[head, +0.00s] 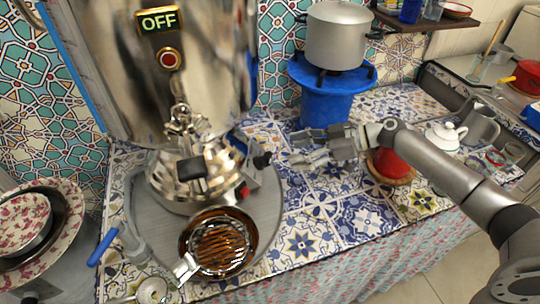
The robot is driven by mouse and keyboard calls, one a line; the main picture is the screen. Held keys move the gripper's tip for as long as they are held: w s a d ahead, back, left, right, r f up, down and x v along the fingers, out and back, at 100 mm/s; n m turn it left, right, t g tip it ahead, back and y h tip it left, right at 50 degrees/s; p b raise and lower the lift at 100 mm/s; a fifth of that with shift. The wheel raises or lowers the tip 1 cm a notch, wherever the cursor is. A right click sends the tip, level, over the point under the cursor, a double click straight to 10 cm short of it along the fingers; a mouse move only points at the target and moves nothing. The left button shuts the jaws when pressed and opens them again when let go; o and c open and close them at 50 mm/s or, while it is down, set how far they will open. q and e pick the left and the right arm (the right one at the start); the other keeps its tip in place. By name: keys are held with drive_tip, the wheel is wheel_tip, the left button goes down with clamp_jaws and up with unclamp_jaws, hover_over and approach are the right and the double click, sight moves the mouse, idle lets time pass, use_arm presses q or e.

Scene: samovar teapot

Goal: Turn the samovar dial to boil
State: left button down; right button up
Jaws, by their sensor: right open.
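The large shiny samovar (215,60) fills the upper left of the head view. My left gripper is not in view.
A blue stand (328,100) with a grey pot (338,40) is behind my right gripper. A dark round pan (218,243) sits at the tray's front. A white teapot (445,136) and a red object (388,168) are near my right arm. Tiled counter (320,225) is clear in front.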

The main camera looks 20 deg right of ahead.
sight(269, 156)
drive_tip(key=p+x, duration=0.1)
drive_tip(key=x, duration=0.7)
drive_tip(key=shift+c, duration=0.2)
drive_tip(key=c, duration=1)
